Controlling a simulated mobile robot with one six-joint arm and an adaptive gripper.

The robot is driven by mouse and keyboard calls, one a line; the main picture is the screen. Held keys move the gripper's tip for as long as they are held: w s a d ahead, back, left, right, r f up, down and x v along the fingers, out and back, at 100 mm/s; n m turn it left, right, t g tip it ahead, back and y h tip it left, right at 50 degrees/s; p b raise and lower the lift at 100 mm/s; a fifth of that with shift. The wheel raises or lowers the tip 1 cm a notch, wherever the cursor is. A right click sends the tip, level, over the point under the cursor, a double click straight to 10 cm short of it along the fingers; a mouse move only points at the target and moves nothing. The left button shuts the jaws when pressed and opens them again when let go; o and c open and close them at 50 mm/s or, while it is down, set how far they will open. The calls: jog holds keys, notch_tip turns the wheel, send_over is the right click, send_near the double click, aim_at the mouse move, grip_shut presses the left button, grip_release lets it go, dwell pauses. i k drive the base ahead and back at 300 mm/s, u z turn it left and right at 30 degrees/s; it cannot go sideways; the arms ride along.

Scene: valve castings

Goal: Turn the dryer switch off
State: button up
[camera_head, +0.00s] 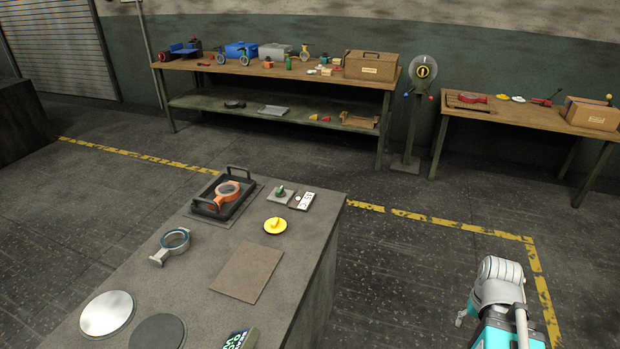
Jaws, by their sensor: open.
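A small grey plate with a green knob (281,192) sits at the far right of the near bench. A small plate with white markings (303,201), too small to read, lies just right of it. The green knob may be the dryer switch, but its label and setting cannot be made out. A black tray with handles (207,208) stands left of the knob and holds an orange ring-shaped casting (227,193). My arm (497,298) shows at the lower right, off the bench and well away from the knob. The jaws of my gripper cannot be seen.
The near bench (205,285) also holds a yellow knob-like part (275,225), a blue-grey ring casting (172,243), a brown mat (247,273) and two discs.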

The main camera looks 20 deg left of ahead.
aim_at(280, 192)
jog(key=u, duration=0.05)
jog(key=i, duration=1.5)
jog(key=u, duration=0.7)
jog(key=i, duration=0.4)
jog(key=u, duration=0.4)
